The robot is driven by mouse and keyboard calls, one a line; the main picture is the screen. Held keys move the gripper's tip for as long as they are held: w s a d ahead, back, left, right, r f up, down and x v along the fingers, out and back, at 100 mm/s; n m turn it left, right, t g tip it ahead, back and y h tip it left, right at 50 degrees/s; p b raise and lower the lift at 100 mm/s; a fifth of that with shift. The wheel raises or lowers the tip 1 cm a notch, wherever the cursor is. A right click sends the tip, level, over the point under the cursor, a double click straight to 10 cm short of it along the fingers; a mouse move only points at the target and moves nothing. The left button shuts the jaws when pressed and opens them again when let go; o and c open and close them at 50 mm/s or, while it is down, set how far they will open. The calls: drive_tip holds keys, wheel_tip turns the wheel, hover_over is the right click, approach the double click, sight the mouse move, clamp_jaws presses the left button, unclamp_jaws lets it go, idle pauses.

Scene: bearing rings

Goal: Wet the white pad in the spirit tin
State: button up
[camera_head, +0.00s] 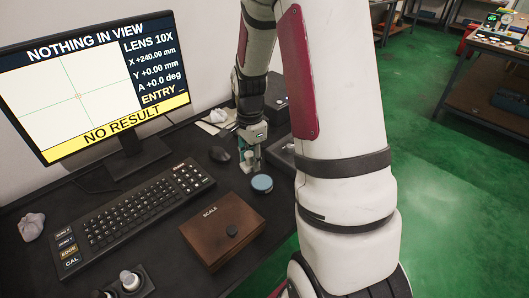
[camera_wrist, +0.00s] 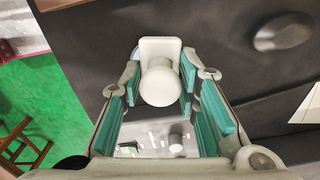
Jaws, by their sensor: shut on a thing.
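My gripper (camera_head: 250,166) points down over the dark desk, just behind and left of a round tin with a blue top (camera_head: 262,184), which looks like the spirit tin. In the wrist view my gripper (camera_wrist: 159,84) has its teal fingers on either side of a white piece with a round knob (camera_wrist: 161,82) and a flat, squarish white part (camera_wrist: 160,47) beyond it; this looks like the white pad. The fingers are shut on it. In the head view the pad is too small and hidden to make out.
A keyboard (camera_head: 118,215) is to the left. A mouse (camera_head: 220,154) sits left of my gripper. A monitor (camera_head: 90,80) stands behind. A crumpled cloth (camera_head: 31,227) lies far left.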

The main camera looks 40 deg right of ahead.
sight(264, 181)
drive_tip(key=d+m, duration=0.1)
drive_tip(key=s+d+m, duration=0.1)
drive_tip(key=d+m, duration=0.1)
drive_tip(key=shift+s+d+f, duration=0.1)
drive_tip(key=shift+s+f, duration=0.2)
drive_tip(key=shift+f+b, duration=1.7)
drive_tip(key=shift+f, duration=1.2)
drive_tip(key=shift+f+b, duration=0.4)
drive_tip(key=shift+f, duration=0.15)
wheel_tip(264, 181, up, 7)
drive_tip(key=p, duration=0.5)
idle(0.8)
